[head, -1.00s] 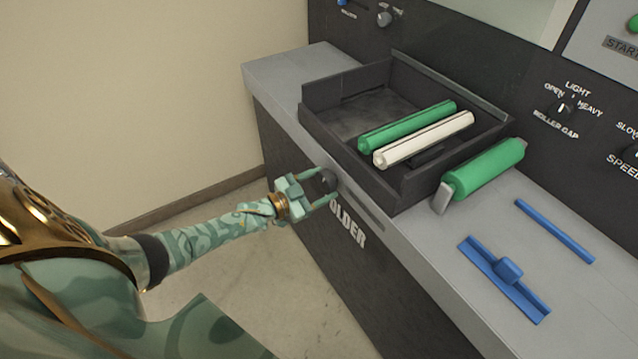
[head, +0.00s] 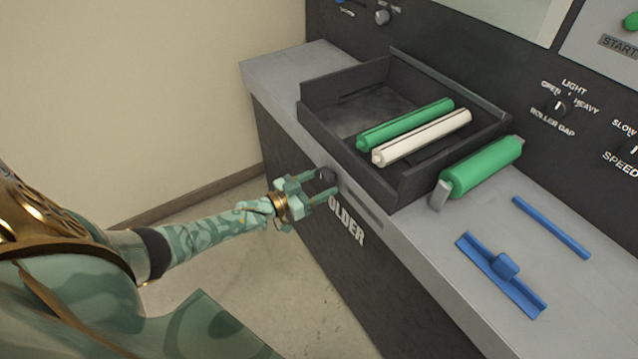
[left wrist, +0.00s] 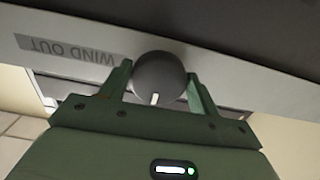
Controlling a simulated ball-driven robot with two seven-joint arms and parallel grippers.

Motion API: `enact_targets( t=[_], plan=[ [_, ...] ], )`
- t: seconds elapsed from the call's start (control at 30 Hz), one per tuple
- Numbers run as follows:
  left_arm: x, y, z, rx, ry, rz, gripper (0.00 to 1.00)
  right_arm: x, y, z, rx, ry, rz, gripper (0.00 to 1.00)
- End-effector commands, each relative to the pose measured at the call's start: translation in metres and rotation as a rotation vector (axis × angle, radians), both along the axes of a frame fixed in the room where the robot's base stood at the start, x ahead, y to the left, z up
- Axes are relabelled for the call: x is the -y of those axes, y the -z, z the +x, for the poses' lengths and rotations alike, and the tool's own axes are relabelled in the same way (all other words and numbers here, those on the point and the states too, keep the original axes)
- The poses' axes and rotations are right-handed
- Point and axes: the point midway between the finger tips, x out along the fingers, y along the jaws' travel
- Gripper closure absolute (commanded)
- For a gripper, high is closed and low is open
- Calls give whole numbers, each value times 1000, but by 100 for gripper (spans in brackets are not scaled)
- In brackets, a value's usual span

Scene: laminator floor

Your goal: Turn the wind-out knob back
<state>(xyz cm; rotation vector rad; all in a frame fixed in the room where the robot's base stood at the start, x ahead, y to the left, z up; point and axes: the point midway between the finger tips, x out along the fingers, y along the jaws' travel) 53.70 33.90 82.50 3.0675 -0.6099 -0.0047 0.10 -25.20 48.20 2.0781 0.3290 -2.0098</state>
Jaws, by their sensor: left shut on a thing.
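The wind-out knob (head: 326,176) is a dark round knob on the front side of the machine's bench, below the black tray. In the left wrist view the knob (left wrist: 159,78) shows a short white mark at its lower edge, and the label "WIND OUT" (left wrist: 65,50) appears upside down beside it. My left gripper (head: 322,184) is shut on the knob, with one green finger on each side, as the left wrist view (left wrist: 160,85) also shows. My right gripper is in neither view.
A black tray (head: 315,122) holds a green roll (head: 405,125) and a white roll (head: 425,137). A green roller (head: 482,167), a blue bar (head: 552,228) and a blue handled tool (head: 500,275) lie on the grey bench. A roller gap dial (head: 557,106) is on the panel behind.

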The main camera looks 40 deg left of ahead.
Motion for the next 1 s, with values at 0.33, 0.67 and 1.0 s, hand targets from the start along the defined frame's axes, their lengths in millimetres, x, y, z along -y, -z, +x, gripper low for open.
enact_targets(
  t=[0.33,0.67,1.0],
  plan=[
    [0,1,-1,-2,-1,0,17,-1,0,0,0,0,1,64],
    [-1,0,-3,-1,0,-1,17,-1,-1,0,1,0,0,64],
    [-28,-1,-68,-5,0,1,17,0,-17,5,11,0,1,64]
  ],
)
